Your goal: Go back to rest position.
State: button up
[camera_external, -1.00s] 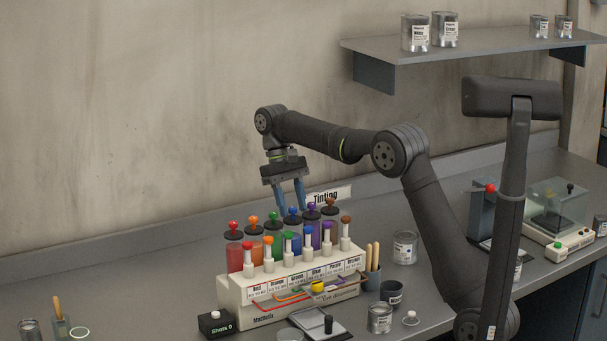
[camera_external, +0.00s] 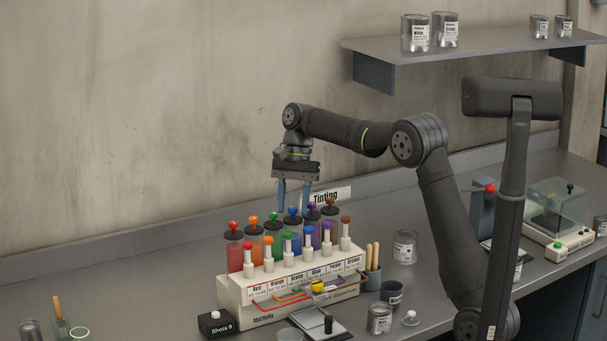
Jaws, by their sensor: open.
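Whether the fingertips touch a canister lid cannot be told from this angle. The dispenser holds a row of canisters with red, orange, green, blue, purple and brown knobs. The tinting sign (camera_external: 331,196) stands just behind and to the right of the fingers.
A shots counter box (camera_external: 216,324), a dark cup (camera_external: 391,293), a cup of wooden sticks (camera_external: 372,278) and tins (camera_external: 405,246) surround the dispenser. A wall shelf (camera_external: 480,48) with cans is at upper right. Open air lies left of my gripper.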

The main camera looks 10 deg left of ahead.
jog(key=shift+m, duration=0.5)
jog(key=o, duration=1.3)
jog(key=s+d+r+n+t+y, duration=0.1)
jog(key=s+d+r+n+t, duration=0.15)
jog(key=r, duration=0.55)
jog(key=s+d+r+n+t+y, duration=0.1)
jog(key=s+r+n+y, duration=0.1)
jog(key=r+n, duration=0.35)
jog(key=s+d+r+n+t+y, duration=0.1)
jog(key=s+d+r+n+t, duration=0.15)
jog(key=r, duration=0.65)
jog(key=x, duration=0.9)
jog(key=shift+a+f, duration=0.25)
jog(key=shift+a, duration=0.1)
